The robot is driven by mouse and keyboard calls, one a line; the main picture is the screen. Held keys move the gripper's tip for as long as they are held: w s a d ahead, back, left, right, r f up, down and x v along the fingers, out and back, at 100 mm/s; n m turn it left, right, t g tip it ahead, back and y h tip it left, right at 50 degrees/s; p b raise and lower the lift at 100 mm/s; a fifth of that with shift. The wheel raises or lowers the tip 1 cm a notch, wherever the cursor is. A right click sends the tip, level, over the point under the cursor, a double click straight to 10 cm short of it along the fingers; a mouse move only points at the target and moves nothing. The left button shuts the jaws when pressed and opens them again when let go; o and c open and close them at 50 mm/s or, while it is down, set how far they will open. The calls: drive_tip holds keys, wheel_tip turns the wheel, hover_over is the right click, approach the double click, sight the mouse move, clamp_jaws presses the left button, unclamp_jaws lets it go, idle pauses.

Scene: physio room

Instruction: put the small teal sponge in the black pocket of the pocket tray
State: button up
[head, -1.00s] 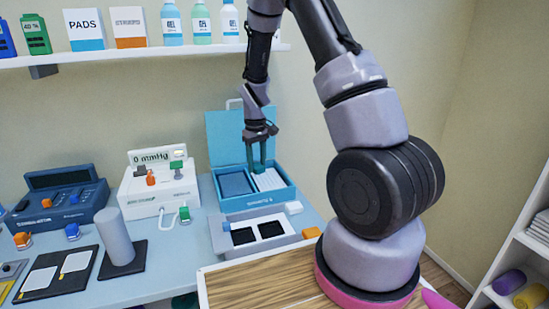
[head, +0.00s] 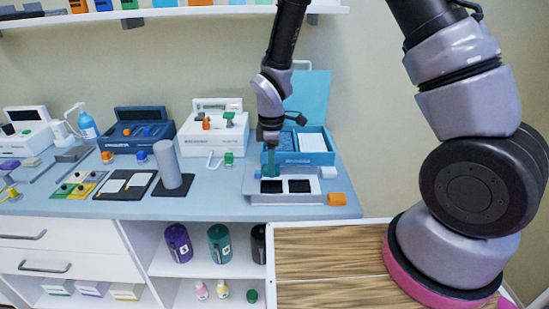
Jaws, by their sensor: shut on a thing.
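My gripper (head: 271,170) points down over the left part of the grey pocket tray (head: 257,198). It is shut on the small teal sponge (head: 271,186), which shows just below the fingertips. The sponge is at the left black pocket (head: 264,189); I cannot tell whether it hovers above the pocket or touches its floor. The right black pocket (head: 299,186) looks empty. The fingers hide part of the tray's back edge.
An open teal box (head: 316,158) with a raised lid (head: 308,97) stands behind the tray. A white block (head: 328,172) and an orange block (head: 336,199) lie at its right. A grey cylinder (head: 171,165) and a white device (head: 212,131) stand to the left.

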drive_tip(key=shift+f, duration=2.3)
drive_tip(key=shift+f, duration=0.25)
drive_tip(key=o, duration=1.5)
drive_tip(key=shift+o, duration=0.2)
drive_tip(key=shift+r, duration=3.5)
